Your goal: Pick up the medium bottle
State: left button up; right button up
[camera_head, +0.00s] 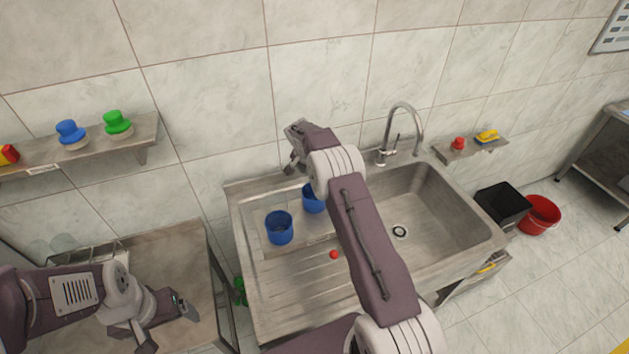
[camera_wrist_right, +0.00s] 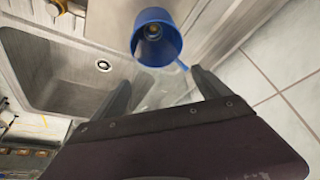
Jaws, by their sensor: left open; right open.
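I cannot make out which thing is the medium bottle. Two blue, open-topped, cup-like containers stand on the sink's drainboard. One (camera_head: 279,228) is in full view; the other (camera_head: 312,200) is partly hidden by my right arm. My right gripper (camera_head: 291,162) is above the back of the drainboard near the wall, its jaws open. In the right wrist view its fingers (camera_wrist_right: 162,92) are apart and empty, with a blue container (camera_wrist_right: 156,38) just beyond them. My left gripper (camera_head: 170,326) is open and empty over the metal table at lower left.
A steel sink (camera_head: 440,212) with a tall faucet (camera_head: 404,125) lies to the right. A small red item (camera_head: 334,254) lies on the drainboard. A wall shelf holds a blue-topped item (camera_head: 70,133) and a green-topped item (camera_head: 117,122). Black (camera_head: 503,207) and red (camera_head: 539,214) bins stand at right.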

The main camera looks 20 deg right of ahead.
jog(key=shift+w+d+f, duration=0.15)
jog(key=shift+f, duration=0.2)
jog(key=c, duration=1.6)
jog(key=shift+o, duration=0.2)
notch_tip(320, 180, up, 9)
jog(key=shift+r+b, duration=0.1)
jog(key=shift+b, duration=0.95)
jog(key=shift+r, duration=0.5)
notch_tip(320, 180, up, 14)
jog(key=p, duration=1.4)
jog(key=shift+p, duration=0.35)
